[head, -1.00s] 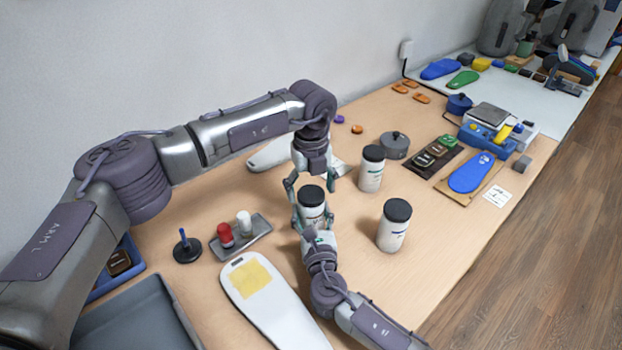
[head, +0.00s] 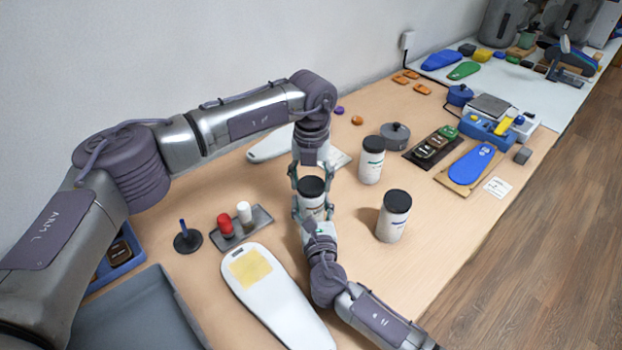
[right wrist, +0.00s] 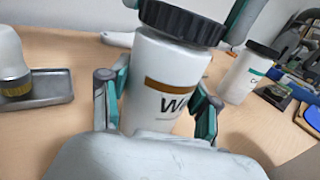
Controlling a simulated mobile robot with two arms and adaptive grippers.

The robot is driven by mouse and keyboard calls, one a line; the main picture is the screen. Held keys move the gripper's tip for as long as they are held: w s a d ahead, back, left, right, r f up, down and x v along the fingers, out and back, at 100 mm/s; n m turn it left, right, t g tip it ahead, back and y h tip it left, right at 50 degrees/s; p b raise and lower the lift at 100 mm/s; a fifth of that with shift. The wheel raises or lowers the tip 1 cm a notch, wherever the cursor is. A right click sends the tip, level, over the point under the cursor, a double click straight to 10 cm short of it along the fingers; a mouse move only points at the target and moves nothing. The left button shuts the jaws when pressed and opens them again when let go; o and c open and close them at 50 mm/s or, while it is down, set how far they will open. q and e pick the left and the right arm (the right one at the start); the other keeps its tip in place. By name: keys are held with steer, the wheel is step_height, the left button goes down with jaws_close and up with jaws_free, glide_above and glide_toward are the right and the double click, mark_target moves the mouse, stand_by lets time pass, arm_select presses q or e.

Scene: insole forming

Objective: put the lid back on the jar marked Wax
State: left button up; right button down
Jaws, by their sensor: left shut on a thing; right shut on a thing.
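The jar marked Wax (head: 311,206) stands upright on the table between my two grippers. In the right wrist view the jar (right wrist: 165,85) shows a brown band and the start of its label, "W". Its black ribbed lid (head: 312,187) is at the jar's mouth; the lid (right wrist: 180,22) looks slightly tilted there, and I cannot tell whether it is fully seated. My left gripper (head: 311,178) comes from above and is shut on the lid. My right gripper (right wrist: 160,95) is shut on the jar's body, one finger on each side.
Two other black-lidded white jars, a near one (head: 393,217) and a far one (head: 371,160), stand to the right. A small tray (head: 258,222) with red and white bottles stands left. A white insole form (head: 275,300) lies in front.

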arm_select(q)
steer(key=m, duration=1.1)
steer(key=shift+m, duration=0.4)
steer(key=m, duration=0.4)
steer(key=shift+f+m, duration=0.1)
steer(key=shift+m, duration=0.2)
steer(key=o, duration=1.4)
steer(key=shift+c, duration=0.2)
step_height(320, 180, up, 12)
